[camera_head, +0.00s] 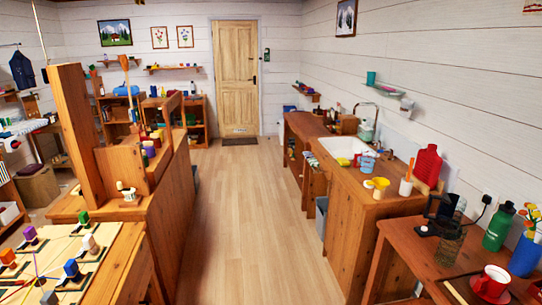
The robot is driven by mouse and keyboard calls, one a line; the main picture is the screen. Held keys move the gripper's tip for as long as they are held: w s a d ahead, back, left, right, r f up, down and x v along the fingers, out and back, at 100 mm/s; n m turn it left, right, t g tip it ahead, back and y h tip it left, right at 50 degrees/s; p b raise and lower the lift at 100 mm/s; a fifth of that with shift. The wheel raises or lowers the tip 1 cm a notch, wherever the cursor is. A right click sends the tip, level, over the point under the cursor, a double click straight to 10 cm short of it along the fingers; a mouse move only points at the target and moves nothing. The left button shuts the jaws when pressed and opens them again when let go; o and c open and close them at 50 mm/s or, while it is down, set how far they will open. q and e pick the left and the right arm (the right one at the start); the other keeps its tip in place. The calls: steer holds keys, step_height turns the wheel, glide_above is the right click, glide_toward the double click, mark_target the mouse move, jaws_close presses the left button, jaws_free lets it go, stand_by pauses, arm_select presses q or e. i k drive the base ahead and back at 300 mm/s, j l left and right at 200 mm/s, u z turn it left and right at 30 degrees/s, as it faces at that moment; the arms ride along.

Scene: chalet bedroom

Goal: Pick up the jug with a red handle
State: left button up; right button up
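I cannot make out for certain a jug with a red handle. A small blue vessel (367,164) with a bit of red near it stands by the sink on the right-hand counter. A yellow vessel (380,188) stands just in front of it. A dark see-through jug-like vessel (447,245) is on the near right table; its upper part looks black. A red mug (491,284) is nearer on the same table. Neither of my grippers is in view.
The wooden floor (238,215) is clear up to the door (235,78). The wooden counter (360,215) and near table (400,240) line the right. A green bottle (497,228) and blue vase (525,256) stand there. A wooden unit (165,225) and game table (115,262) flank the left.

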mark_target(368, 157)
steer(key=i+z, duration=0.1)
steer(key=i, duration=0.4)
steer(key=i+j+z, duration=0.1)
steer(key=i, duration=0.4)
steer(key=i+j+z, duration=0.1)
steer(key=i, duration=0.4)
steer(key=i+j+z, duration=0.1)
steer(key=i, duration=0.4)
steer(key=i+j+z, duration=0.15)
steer(key=i+z, duration=0.3)
steer(key=i+j+z, duration=0.25)
steer(key=z, duration=0.25)
steer(key=i+j+z, duration=0.25)
steer(key=j+z, duration=0.2)
steer(key=i+j+z, duration=0.2)
steer(key=j+z, duration=0.25)
steer(key=i+j+z, duration=0.1)
steer(key=j+z, duration=0.4)
